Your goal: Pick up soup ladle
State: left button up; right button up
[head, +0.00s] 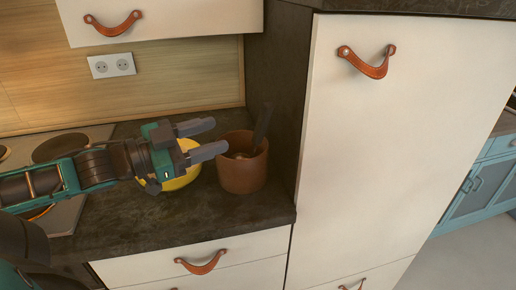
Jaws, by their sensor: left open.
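A brown pot (243,176) stands on the dark countertop, close to the tall cabinet's side. A dark utensil (262,127) sticks up out of the pot and leans to the right; it may be the soup ladle, but its lower end is mostly hidden inside the pot. My left gripper (212,138) comes in from the left, open and empty. Its fingertips point right, just to the left of the pot's rim in the picture, above the counter. My right gripper is not in view.
A yellow bowl (180,181) sits behind my left gripper, partly covered by it. A cooktop (58,150) lies at the left. The tall white cabinet (390,140) bounds the counter on the right. Bare countertop (190,217) lies in front of the pot.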

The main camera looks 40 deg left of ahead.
aim_at(256, 130)
pick_arm(q)
jog(key=b+x, duration=0.1)
jog(key=x, duration=0.2)
jog(key=f+b+x, duration=0.1)
jog(key=b+x, duration=0.1)
jog(key=x, duration=0.2)
jog(key=b+x, duration=0.2)
jog(key=x, duration=0.1)
jog(key=shift+w+d+f, duration=0.2)
jog(key=shift+d+f, duration=0.05)
jog(key=shift+f, duration=0.1)
jog(key=shift+w+d+r, duration=0.1)
jog(key=shift+w+r, duration=0.05)
jog(key=shift+w, duration=0.1)
jog(key=shift+x, duration=0.85)
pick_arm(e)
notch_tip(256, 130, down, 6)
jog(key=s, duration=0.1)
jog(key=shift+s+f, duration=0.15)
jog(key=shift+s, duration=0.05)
pick_arm(q)
jog(key=shift+c, duration=0.5)
grip_shut()
